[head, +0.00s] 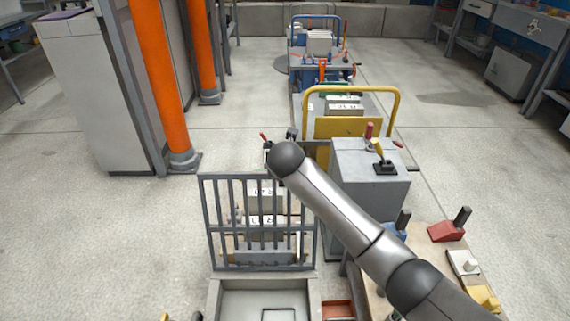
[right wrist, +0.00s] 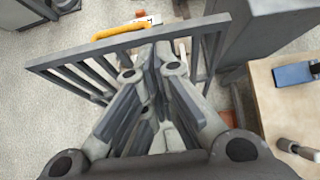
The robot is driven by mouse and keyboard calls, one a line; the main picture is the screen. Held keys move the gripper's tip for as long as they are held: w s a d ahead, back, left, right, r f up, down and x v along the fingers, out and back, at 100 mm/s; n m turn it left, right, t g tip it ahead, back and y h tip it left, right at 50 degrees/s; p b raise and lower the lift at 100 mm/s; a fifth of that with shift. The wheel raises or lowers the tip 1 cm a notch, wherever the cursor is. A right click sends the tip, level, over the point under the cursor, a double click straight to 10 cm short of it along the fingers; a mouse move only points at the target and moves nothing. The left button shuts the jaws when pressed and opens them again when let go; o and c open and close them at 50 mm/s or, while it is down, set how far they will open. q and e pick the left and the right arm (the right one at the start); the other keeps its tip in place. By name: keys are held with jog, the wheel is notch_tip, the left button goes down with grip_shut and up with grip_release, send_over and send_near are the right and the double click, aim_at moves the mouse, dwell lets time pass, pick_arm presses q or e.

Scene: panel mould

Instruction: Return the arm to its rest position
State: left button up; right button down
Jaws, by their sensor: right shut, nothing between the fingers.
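My right arm (head: 335,205) reaches in from the lower right of the head view. Its dark round joint (head: 286,159) is above the top right part of a grey barred gate (head: 204,222). My right gripper (right wrist: 152,72) shows in the right wrist view with its fingers together and nothing between them. The gate's top bar (right wrist: 85,54) lies just past the fingertips in that view; I cannot tell whether they touch. The arm hides the gripper in the head view. My left gripper is not in view.
A grey cabinet (head: 370,200) with levers stands right of the gate. A wooden bench (head: 432,240) with red, white and yellow blocks lies at lower right. Behind are a yellow-railed cart (head: 397,108) and orange posts (head: 158,85).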

jog(key=shift+f, duration=0.1)
